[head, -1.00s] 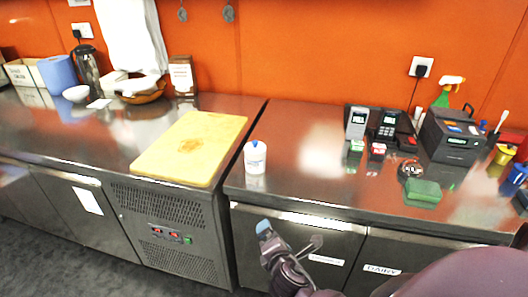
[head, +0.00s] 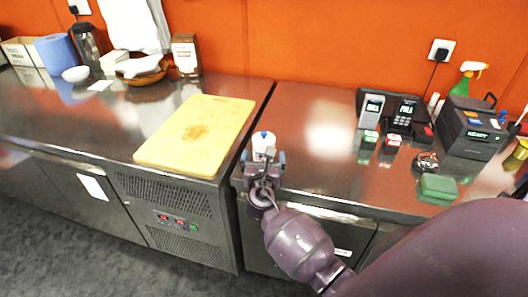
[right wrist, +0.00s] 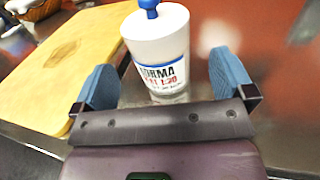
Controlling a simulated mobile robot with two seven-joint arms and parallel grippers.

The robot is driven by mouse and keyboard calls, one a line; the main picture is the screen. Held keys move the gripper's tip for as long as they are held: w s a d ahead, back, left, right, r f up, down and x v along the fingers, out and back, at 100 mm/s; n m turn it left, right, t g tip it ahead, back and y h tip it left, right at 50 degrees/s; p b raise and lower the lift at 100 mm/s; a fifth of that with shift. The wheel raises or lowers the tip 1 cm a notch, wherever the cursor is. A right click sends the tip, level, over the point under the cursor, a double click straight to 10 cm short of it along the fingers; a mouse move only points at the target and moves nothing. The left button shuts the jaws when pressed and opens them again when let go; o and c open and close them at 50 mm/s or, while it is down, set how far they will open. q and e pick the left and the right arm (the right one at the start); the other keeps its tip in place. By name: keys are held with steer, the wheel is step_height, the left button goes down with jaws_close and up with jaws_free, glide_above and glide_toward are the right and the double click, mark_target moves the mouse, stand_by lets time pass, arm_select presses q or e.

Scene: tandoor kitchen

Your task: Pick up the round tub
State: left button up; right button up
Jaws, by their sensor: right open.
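The round tub (head: 264,142) is white with a blue knob on its lid and stands upright near the front edge of the right counter. In the right wrist view the tub (right wrist: 157,50) shows a label with blue and red print. My right gripper (head: 264,160) is at the front of the tub and partly hides it in the head view. In the right wrist view the right gripper (right wrist: 163,82) is open, with one blue fingertip to each side of the tub's near side and gaps between them and it. My left gripper is not in view.
A yellow cutting board (head: 198,133) lies on the counter left of the tub. Card terminals (head: 402,116), a green sponge (head: 438,186) and a dark printer (head: 474,128) stand to the right. The counter between tub and terminals is clear.

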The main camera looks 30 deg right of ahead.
mark_target(264, 143)
steer(key=shift+w+d, duration=0.3)
steer(key=shift+w, duration=0.1)
steer(key=x, duration=0.5)
steer(key=shift+r, duration=0.25)
steer(key=c, duration=1.1)
steer(key=shift+r, duration=0.15)
